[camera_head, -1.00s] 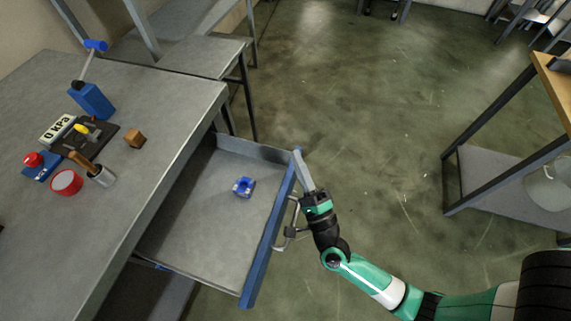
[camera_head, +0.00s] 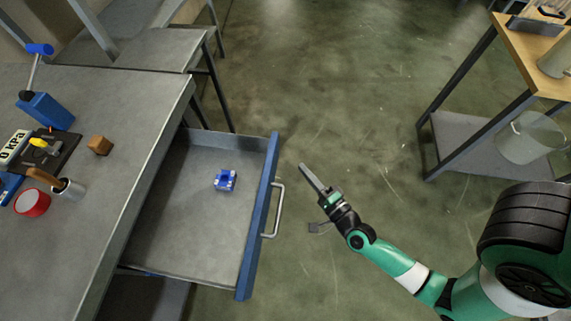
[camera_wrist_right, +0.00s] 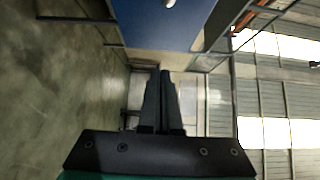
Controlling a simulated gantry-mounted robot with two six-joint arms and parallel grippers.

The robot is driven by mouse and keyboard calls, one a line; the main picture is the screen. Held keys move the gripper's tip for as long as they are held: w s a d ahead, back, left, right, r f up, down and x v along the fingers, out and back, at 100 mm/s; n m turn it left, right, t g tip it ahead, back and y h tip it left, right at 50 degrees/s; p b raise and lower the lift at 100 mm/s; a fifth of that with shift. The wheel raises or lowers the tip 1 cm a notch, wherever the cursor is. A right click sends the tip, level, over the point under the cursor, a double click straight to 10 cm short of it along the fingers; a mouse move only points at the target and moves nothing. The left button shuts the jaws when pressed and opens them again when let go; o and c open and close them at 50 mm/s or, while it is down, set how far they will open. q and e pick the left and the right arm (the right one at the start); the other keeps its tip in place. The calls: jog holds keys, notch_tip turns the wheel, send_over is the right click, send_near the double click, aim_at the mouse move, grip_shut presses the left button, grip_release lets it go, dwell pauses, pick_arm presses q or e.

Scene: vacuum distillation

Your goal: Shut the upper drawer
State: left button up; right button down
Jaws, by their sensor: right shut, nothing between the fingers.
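The upper drawer (camera_head: 190,232) stands pulled out from the grey workbench, with a small blue part (camera_head: 225,179) lying inside it. Its blue front (camera_head: 257,222) carries a silver bar handle (camera_head: 279,208). My right gripper (camera_head: 304,170) is shut and empty, out to the right of the drawer front and apart from the handle. In the right wrist view the shut fingers (camera_wrist_right: 162,80) point ahead, and a blue panel (camera_wrist_right: 165,22) shows at the top. My left gripper is not in view.
The workbench top (camera_head: 110,115) holds a red-rimmed cup (camera_head: 32,202), a brown block (camera_head: 100,145) and a blue pump-like device (camera_head: 45,112). A wooden-topped shelf (camera_head: 530,60) with glassware stands at the right. The floor between is clear.

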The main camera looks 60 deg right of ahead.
aim_at(277, 153)
jog(key=w, duration=0.2)
jog(key=w+p, duration=0.1)
jog(key=w, duration=0.1)
jog(key=w+p, duration=0.1)
jog(key=w, duration=0.1)
jog(key=shift+d+r, duration=0.2)
jog(key=shift+d, duration=0.1)
jog(key=shift+w+a+f, duration=0.1)
jog(key=shift+w+f, duration=0.05)
jog(key=shift+w, duration=0.15)
jog(key=shift+w, duration=0.1)
